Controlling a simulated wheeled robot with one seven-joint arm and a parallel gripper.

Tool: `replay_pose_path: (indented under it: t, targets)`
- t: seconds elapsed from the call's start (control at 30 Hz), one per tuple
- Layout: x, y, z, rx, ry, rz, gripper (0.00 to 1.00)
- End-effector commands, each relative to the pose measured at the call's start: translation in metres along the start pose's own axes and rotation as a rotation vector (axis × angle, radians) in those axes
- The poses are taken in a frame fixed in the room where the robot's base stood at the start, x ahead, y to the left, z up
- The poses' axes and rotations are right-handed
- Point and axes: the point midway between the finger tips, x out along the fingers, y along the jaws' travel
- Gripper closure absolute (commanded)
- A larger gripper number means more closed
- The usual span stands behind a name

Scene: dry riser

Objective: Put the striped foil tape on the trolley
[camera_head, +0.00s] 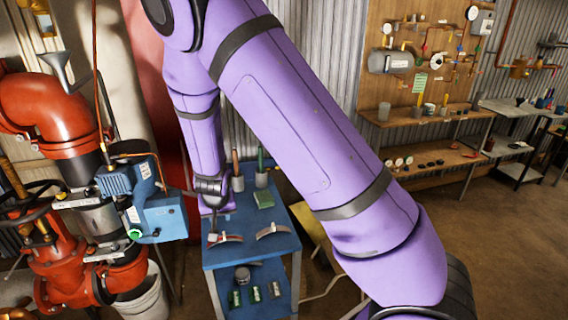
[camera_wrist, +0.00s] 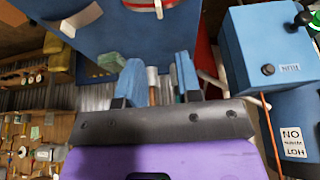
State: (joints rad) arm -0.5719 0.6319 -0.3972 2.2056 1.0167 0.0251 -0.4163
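The trolley (camera_head: 245,252) is a blue cart with a top and a lower shelf, left of centre in the head view. Its blue top also fills the upper part of the wrist view (camera_wrist: 115,35). My gripper (camera_wrist: 158,80) shows two blue fingers standing apart, with nothing clearly held between them. In the head view it hangs over the trolley's left side, partly hidden by my wrist. I cannot tell whether either is the striped foil tape.
Two pots with handles (camera_head: 261,178) and a green block (camera_head: 264,199) stand at the trolley's back. A grey round item (camera_head: 242,273) and green boxes are on the lower shelf. Red pipework with a blue box (camera_head: 160,217) crowds the left. Floor is open at right.

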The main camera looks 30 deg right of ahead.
Motion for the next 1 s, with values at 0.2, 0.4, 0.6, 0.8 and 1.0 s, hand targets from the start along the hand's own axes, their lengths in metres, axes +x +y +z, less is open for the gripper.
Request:
replay_pose_path:
  t: [0.2, 0.4, 0.6, 0.8, 1.0]
  targets:
    - [-0.050, -0.001, -0.011, 0.009, -0.023, -0.106, 0.68]
    - [-0.125, 0.006, -0.018, -0.011, -0.051, -0.240, 0.68]
    - [-0.199, 0.025, -0.013, -0.055, -0.059, -0.334, 0.68]
    - [-0.268, 0.052, 0.002, -0.115, -0.050, -0.382, 0.68]
    - [-0.326, 0.086, 0.029, -0.179, -0.027, -0.377, 0.68]
